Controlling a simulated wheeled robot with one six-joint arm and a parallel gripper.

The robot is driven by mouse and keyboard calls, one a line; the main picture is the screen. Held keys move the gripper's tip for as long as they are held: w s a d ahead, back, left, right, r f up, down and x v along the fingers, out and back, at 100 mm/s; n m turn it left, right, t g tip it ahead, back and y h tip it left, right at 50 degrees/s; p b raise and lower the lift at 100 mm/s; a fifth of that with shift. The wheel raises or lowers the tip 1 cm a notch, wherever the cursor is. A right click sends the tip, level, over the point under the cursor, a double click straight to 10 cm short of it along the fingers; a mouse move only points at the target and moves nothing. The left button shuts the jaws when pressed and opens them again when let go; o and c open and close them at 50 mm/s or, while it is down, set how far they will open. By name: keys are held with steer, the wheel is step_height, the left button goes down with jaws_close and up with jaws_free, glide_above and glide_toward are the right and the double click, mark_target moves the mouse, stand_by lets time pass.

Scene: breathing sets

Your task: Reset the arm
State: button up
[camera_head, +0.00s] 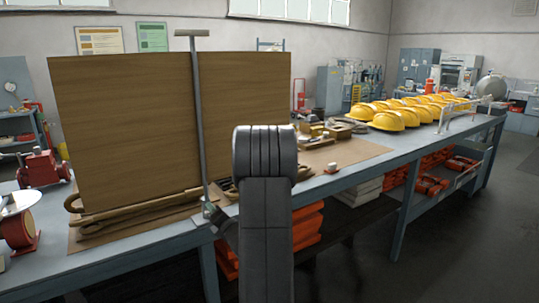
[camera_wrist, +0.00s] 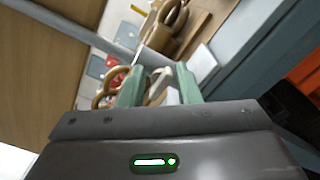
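My arm (camera_head: 265,205) rises as dark grey links in the middle of the head view, in front of the workbench (camera_head: 345,180). It hides part of the bench edge and what lies behind it. In the wrist view my gripper (camera_wrist: 160,78) shows two green fingers standing apart, so it is open. Small pale and gold-coloured shapes show between and beyond the fingers; I cannot tell whether any touches them. I see no object clearly held.
A large wooden board (camera_head: 120,120) stands on the bench, with a tall metal T-bar (camera_head: 198,110) in front. Brown tools (camera_head: 130,212) lie at its foot. Yellow helmets (camera_head: 388,120) stand right. A red device (camera_head: 40,168) is left. Floor (camera_head: 450,240) at right is clear.

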steer(key=n, duration=0.4)
steer(key=shift+s+a+r, duration=0.1)
steer(key=shift+a+r, duration=0.05)
steer(key=shift+r, duration=0.05)
stand_by(0.4)
